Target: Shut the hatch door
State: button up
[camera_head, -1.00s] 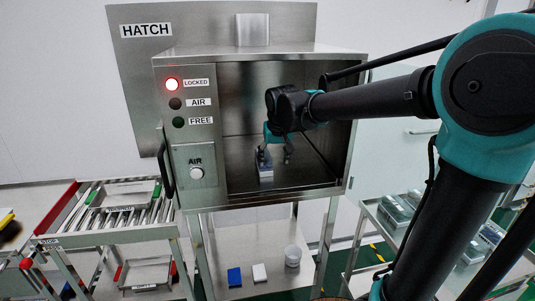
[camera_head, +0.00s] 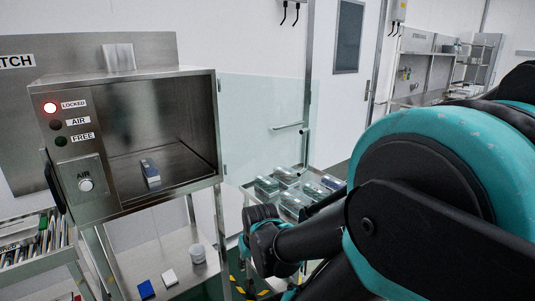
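The hatch (camera_head: 125,200) is a steel box on legs at the left, its front open to me. Its door (camera_head: 262,100) appears to be the clear panel swung out to the right of the box, with a horizontal bar handle (camera_head: 288,126).
A cart with several clear containers (camera_head: 285,175) stands behind my arm. A roller rack (camera_head: 30,240) is at the left.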

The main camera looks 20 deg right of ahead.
aim_at(307, 130)
jog(key=k+u, duration=0.1)
jog(key=u, duration=0.25)
jog(key=k+u, duration=0.1)
jog(key=u, duration=0.25)
jog(key=k+j+u, duration=0.1)
jog(key=u, duration=0.3)
jog(key=k+l+u, duration=0.1)
jog(key=l, duration=0.25)
jog(key=l+u, duration=0.1)
jog(key=l, duration=0.25)
jog(key=k+l, duration=0.15)
jog(key=l, duration=0.2)
jog(key=k+l+u, duration=0.15)
jog(key=l, duration=0.2)
jog(key=k+l+u, duration=0.1)
jog(key=l, duration=0.25)
jog(key=k+l, duration=0.15)
jog(key=l, duration=0.2)
jog(key=k+l, duration=0.1)
jog(key=l, duration=0.25)
jog(key=k+l, duration=0.15)
jog(key=l, duration=0.2)
jog(key=k+l, duration=0.1)
jog(key=l, duration=0.2)
jog(key=k+l, duration=0.15)
jog(key=l, duration=0.2)
jog(key=k, duration=0.65)
jog(key=i+l+z, duration=0.1)
jog(key=l+z, duration=0.25)
